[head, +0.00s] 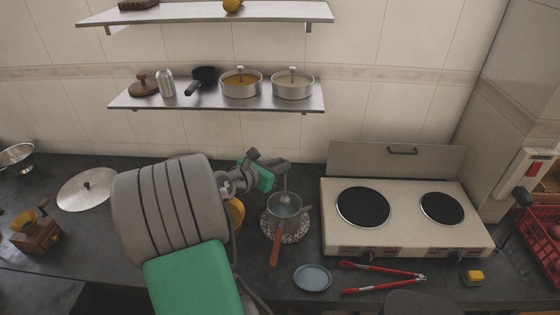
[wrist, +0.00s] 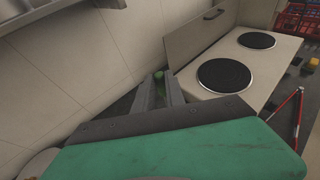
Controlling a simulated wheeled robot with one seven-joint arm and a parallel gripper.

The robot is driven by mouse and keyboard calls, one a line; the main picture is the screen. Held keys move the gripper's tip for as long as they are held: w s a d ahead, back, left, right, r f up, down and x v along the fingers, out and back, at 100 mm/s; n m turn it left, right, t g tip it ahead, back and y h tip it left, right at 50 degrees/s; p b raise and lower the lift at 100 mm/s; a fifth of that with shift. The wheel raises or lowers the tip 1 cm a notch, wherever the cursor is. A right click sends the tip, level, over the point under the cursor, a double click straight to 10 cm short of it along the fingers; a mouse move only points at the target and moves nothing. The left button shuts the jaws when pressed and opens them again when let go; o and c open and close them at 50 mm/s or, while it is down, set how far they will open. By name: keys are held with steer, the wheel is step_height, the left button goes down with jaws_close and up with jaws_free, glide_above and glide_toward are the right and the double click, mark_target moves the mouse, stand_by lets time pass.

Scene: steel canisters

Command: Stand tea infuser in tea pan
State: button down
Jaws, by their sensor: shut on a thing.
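The tea pan (head: 285,223) is a small grey pot with a red-brown handle pointing toward the front. It sits on a round speckled mat on the dark counter. My gripper (head: 284,165) is above the pan and shut on the tea infuser (head: 284,199). The infuser's thin stem hangs down roughly upright from the fingers, and its round lower end shows within the pan's outline. I cannot tell whether it touches the pan's bottom. In the wrist view a green end of the infuser (wrist: 158,75) shows between the fingertips; the pan is hidden there.
A two-plate stove (head: 400,210) stands right of the pan. A blue-grey dish (head: 312,278) and red tongs (head: 380,269) lie in front. A yellow object (head: 236,214) is partly hidden behind my arm. A shelf with pots (head: 215,95) hangs on the wall above.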

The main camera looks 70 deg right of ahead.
steer(key=shift+f+b, duration=0.95)
steer(key=shift+f, duration=1.55)
steer(key=c, duration=1.3)
jaws_free()
steer(key=shift+w+a, duration=0.1)
steer(key=b+v, duration=0.1)
steer(key=v, duration=0.6)
steer(key=shift+a+r, duration=0.15)
steer(key=shift+a, duration=0.05)
